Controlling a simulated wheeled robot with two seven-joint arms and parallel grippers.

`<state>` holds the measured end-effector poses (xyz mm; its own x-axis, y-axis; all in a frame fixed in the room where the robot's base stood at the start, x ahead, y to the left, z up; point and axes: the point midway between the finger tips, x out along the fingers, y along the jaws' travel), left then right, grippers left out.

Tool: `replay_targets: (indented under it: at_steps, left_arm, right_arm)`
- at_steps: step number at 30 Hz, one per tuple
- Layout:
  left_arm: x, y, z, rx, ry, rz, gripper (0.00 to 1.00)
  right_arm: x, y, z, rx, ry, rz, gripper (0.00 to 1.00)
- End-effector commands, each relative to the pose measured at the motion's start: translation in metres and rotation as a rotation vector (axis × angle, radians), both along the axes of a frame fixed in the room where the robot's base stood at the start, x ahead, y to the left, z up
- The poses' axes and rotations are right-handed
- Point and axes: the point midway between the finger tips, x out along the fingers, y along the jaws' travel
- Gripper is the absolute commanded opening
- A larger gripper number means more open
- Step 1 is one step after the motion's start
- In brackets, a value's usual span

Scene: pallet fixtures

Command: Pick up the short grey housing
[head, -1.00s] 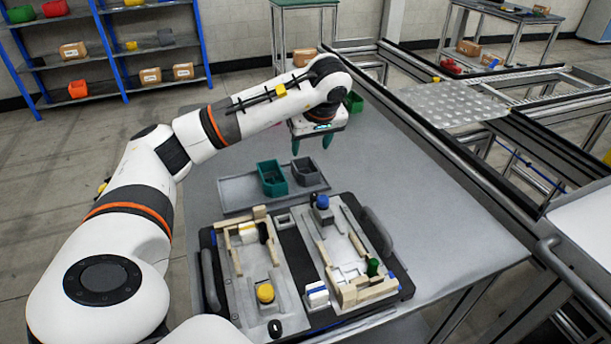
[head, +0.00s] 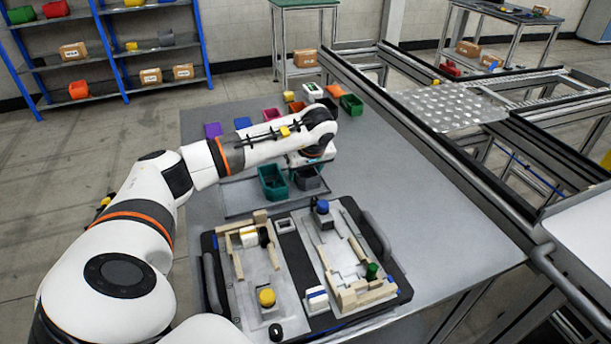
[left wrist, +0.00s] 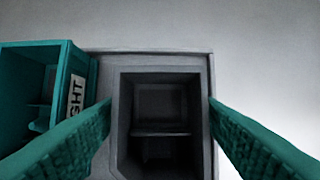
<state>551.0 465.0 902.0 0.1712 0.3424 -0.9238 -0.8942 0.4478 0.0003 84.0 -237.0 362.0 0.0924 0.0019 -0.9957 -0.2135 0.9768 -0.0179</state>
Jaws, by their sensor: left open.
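The short grey housing (head: 309,180) stands on a flat grey tray (head: 232,206), to the right of a teal housing (head: 272,184). In the left wrist view the grey housing (left wrist: 160,77) is an open-topped box with a divider inside. My left gripper (head: 297,171) points down above the grey housing, partly hiding it in the head view. In the wrist view its two teal fingers (left wrist: 160,108) are apart, one on each side of the housing. I cannot tell whether they touch it. The teal housing (left wrist: 78,62) with a partly visible label lies left of the left finger. My right gripper is not in view.
A black pallet fixture (head: 291,262) with beige blocks and blue, yellow and green knobs lies in front of the tray. Several coloured bins, including a purple one (head: 213,130), stand behind my arm. The table's right part (head: 440,225) is clear.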

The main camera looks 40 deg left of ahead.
Motion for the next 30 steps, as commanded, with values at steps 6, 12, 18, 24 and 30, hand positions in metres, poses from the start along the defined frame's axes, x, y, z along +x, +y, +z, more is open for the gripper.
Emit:
replay_targets:
  at_steps: [6, 12, 18, 24, 30]
  left_arm:
    - [0.0, 0.0, 0.0, 0.0, 0.0, 0.0, 0.45]
    - [0.0, 0.0, 0.001, 0.0, -0.001, 0.0, 0.24]
    - [0.0, 0.0, 0.004, 0.0, -0.002, 0.0, 0.24]
    - [0.001, 0.0, 0.036, 0.0, -0.006, 0.0, 0.24]
    - [0.001, 0.0, 0.076, -0.001, -0.006, 0.0, 0.24]
  right_arm:
    - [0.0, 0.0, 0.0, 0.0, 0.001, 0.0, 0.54]
    - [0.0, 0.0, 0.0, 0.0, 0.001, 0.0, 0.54]
    - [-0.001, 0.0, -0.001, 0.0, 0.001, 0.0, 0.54]
    - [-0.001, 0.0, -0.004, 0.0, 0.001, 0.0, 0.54]
    - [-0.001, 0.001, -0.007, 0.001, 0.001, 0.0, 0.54]
